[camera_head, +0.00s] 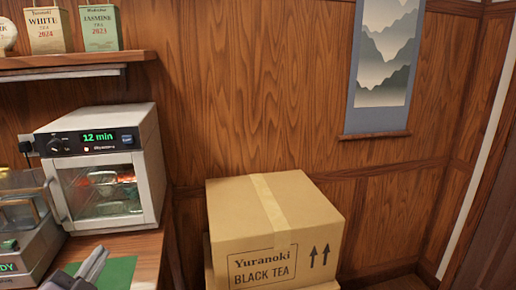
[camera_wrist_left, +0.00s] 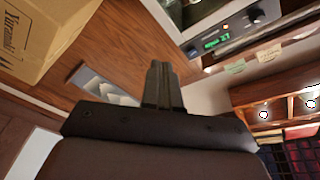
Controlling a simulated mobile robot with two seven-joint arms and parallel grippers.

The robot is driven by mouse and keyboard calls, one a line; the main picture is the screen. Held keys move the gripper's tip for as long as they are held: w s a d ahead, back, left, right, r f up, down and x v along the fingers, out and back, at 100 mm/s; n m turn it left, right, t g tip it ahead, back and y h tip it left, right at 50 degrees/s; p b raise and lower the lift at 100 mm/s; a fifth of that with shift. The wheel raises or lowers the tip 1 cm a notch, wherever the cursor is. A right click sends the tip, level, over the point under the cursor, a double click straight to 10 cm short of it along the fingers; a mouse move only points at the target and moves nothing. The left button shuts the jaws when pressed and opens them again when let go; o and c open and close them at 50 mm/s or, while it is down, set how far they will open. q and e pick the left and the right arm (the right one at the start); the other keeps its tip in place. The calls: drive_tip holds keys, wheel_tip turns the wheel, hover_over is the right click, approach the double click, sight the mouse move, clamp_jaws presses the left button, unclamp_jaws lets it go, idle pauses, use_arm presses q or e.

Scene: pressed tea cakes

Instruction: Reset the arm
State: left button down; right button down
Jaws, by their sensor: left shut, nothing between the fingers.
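My left gripper (camera_head: 97,254) shows at the bottom left of the head view, over the counter near a green mat. Its two fingers are together in the left wrist view (camera_wrist_left: 160,72), with nothing between them. It appears apart from the things around it. My right gripper is not in view.
A white oven-like appliance (camera_head: 149,128) with a lit "12 min" display stands on the wooden counter. Left of it is a grey machine (camera_head: 38,262). The green mat (camera_head: 122,268) lies in front. A cardboard box (camera_head: 230,215) stands right. A shelf (camera_head: 60,62) holds tea packets above.

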use_arm(q)
drive_tip(key=s+d+f+n+g, duration=0.1)
drive_tip(key=s+f+n+g, duration=0.1)
drive_tip(key=s+f+g, duration=0.4)
drive_tip(key=s+d+f+n+g, duration=0.2)
drive_tip(key=s+f+n, duration=0.1)
drive_tip(key=f, duration=0.6)
drive_tip(key=s+d+f+n+g, duration=0.1)
drive_tip(key=s+f+n+g, duration=0.2)
drive_tip(key=s, duration=0.4)
drive_tip(key=s+d+f+g, duration=0.2)
drive_tip(key=s+f+g, duration=0.2)
drive_tip(key=s, duration=0.3)
drive_tip(key=w+d+f+t+h, duration=0.2)
drive_tip(key=w+f+t, duration=0.4)
drive_tip(key=f, duration=0.2)
drive_tip(key=shift+d+f+h, duration=0.3)
drive_tip(key=shift+f, duration=0.1)
idle(3.9)
